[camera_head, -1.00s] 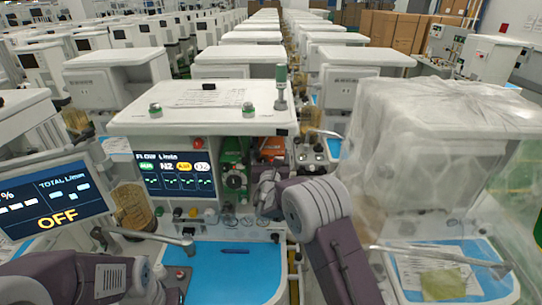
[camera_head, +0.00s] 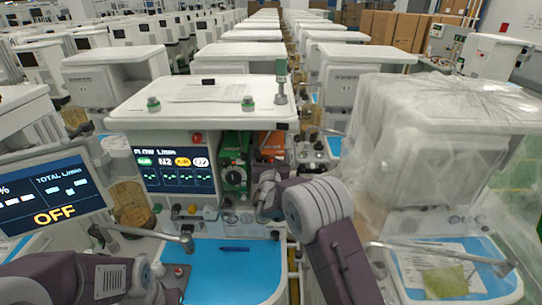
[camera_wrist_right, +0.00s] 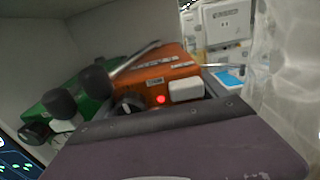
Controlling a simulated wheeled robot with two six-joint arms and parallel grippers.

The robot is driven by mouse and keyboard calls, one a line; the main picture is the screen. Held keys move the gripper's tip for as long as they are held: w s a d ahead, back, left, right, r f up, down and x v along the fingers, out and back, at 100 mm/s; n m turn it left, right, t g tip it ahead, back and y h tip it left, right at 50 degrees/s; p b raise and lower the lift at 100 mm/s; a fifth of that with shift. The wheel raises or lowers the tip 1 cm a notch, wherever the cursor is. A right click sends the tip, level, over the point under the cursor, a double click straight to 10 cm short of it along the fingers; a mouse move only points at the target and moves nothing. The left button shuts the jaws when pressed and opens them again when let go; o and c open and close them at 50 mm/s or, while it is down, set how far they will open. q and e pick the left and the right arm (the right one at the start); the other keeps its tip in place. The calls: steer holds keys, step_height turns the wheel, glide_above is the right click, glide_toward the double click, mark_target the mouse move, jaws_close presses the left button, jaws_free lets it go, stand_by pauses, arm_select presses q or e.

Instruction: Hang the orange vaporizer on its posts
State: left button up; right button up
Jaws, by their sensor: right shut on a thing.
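The orange vaporizer (camera_head: 272,144) is in the bay of the anaesthesia cart (camera_head: 140,115), right of the green vaporizer (camera_head: 235,160). In the right wrist view the orange vaporizer (camera_wrist_right: 165,72) lies just beyond my wrist, with a dark dial and a white block facing me. The green vaporizer (camera_wrist_right: 85,100) is beside it. My right gripper (camera_head: 268,182) is shut on the orange vaporizer; its fingertips are mostly hidden. The posts are hidden, so I cannot tell whether the vaporizer is seated. My left arm shows at the lower left, but its gripper is not visible.
A flow screen (camera_head: 175,170) is left of the vaporizers. A monitor (camera_head: 50,197) and the blue worktop (camera_head: 225,268) with a pen are in front. A plastic-wrapped cart (camera_head: 440,140) stands close on the right of my right arm.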

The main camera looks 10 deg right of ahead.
steer(key=shift+r, duration=0.1)
steer(key=o, duration=2)
steer(key=shift+s+f, duration=0.15)
steer(key=shift+f, duration=0.1)
steer(key=shift+s+a+f+b, duration=0.1)
steer(key=shift+s+b, duration=0.3)
steer(key=shift+b, duration=0.1)
steer(key=s+a+b, duration=0.1)
steer(key=s+b, duration=0.2)
steer(key=s, duration=0.5)
steer(key=shift+a+r, duration=0.35)
steer(key=shift+f, duration=0.1)
